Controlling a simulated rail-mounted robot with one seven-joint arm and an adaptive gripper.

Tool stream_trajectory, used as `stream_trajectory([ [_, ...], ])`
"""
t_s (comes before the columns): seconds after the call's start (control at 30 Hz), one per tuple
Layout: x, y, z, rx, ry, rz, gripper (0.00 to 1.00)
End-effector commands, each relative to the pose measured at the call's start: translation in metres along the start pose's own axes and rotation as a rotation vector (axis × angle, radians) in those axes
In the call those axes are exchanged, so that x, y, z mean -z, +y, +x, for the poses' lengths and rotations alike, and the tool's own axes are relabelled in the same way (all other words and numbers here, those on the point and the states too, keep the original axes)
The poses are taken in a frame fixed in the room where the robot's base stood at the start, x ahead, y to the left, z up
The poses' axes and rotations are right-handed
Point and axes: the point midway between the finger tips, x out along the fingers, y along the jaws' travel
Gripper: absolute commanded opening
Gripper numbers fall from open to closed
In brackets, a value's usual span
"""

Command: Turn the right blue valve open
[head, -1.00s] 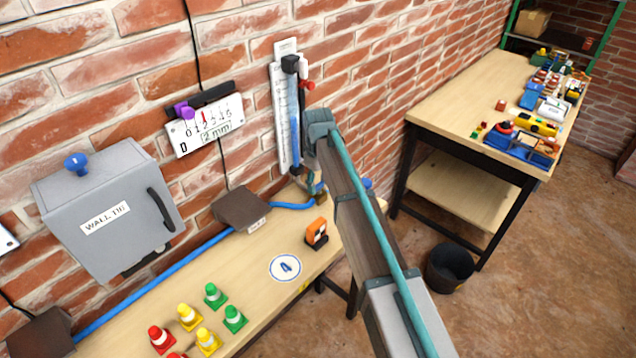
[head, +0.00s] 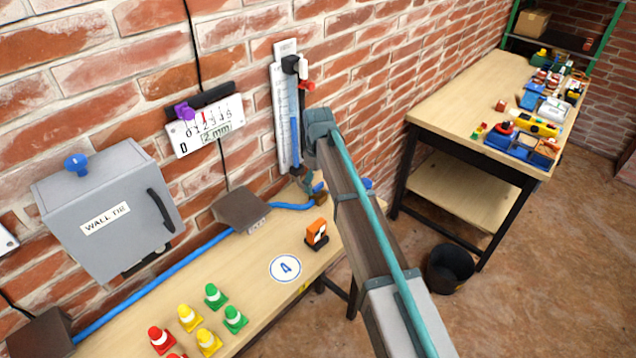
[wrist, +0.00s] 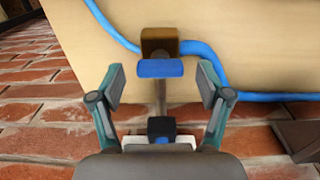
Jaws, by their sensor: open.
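In the wrist view, a blue valve handle (wrist: 160,68) sits in front of a brass-brown block (wrist: 159,42) near the wooden bench top. My gripper (wrist: 160,77) is open. Its two fingers stand on either side of the handle, with gaps visible on both sides, and I see no contact. In the head view, my arm hides most of the gripper and valve. A brown fitting (head: 320,198) shows at the end of the blue hose, left of my arm. A blue piece (head: 367,183) shows just right of the arm; I cannot tell which part it is.
A tall scale with a blue column (head: 294,140) is on the brick wall beside my arm. The bench (head: 240,290) holds an orange block (head: 317,232) and several coloured cones (head: 215,295). A grey wall box (head: 105,205) hangs left. A bucket (head: 450,268) stands on the floor.

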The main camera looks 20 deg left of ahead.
Motion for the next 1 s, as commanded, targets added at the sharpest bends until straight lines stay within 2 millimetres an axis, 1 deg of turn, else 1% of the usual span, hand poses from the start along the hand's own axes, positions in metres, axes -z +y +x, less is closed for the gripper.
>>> stream_trajectory([
  [0.17, 0.001, 0.0, -0.02, -0.001, 0.001, 0.0, 0.77],
  [0.4, 0.001, 0.001, -0.067, -0.001, 0.002, 0.0, 0.77],
  [0.6, 0.001, 0.001, -0.099, -0.001, 0.001, 0.0, 0.77],
  [0.7, 0.001, 0.001, -0.11, -0.001, 0.001, 0.0, 0.77],
  [0.8, 0.001, 0.0, -0.115, 0.0, 0.0, 0.0, 0.77],
  [1.0, 0.0, 0.0, -0.118, 0.0, 0.0, 0.0, 0.77],
])
